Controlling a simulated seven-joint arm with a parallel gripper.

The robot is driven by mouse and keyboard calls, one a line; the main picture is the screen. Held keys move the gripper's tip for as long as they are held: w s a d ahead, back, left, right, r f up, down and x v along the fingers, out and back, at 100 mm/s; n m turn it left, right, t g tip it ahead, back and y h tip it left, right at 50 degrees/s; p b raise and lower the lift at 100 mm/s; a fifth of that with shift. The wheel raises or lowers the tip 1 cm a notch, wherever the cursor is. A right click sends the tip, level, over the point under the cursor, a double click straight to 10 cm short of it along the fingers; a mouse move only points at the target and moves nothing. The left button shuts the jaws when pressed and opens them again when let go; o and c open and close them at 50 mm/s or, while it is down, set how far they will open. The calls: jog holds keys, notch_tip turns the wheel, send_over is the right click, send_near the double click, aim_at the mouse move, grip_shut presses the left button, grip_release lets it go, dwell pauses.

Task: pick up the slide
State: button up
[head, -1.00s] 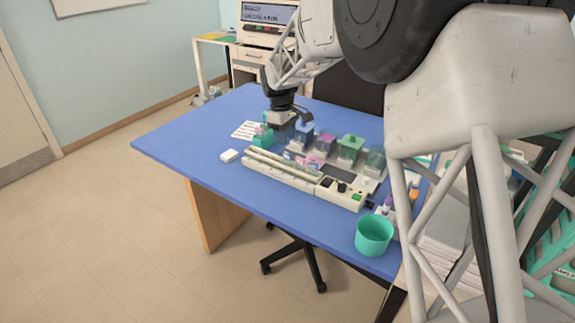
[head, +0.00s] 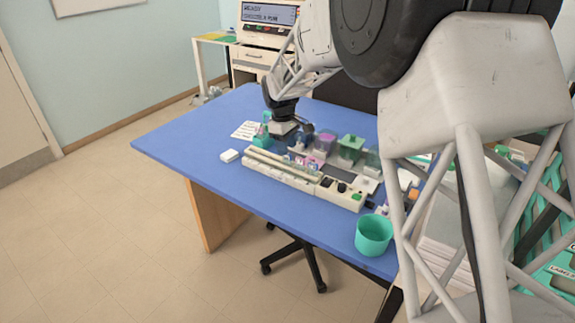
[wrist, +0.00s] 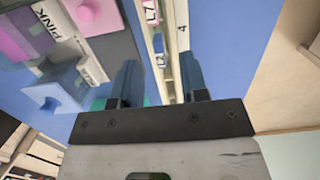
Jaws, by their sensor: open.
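My gripper (wrist: 158,85) is open, its two dark blue fingers apart with nothing seen held between them. In the wrist view they reach over a long pale rack (wrist: 166,70). Small upright pieces with labels, which look like slides (wrist: 158,45), stand in the rack just beyond the fingertips. I cannot tell which one is the task's slide. In the head view my gripper (head: 284,133) is over the far-left part of the staining set, behind the rack (head: 282,166); its fingertips are hard to make out there.
Lidded stain jars stand behind the rack, among them a green one (head: 350,148) and a pink one (wrist: 22,35); a blue lid (wrist: 55,92) lies close left of the fingers. A teal cup (head: 373,236) stands front right.

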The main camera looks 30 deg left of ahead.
aim_at(287, 159)
jog(key=shift+d+f, duration=0.15)
jog(key=shift+f, duration=2.1)
grip_shut()
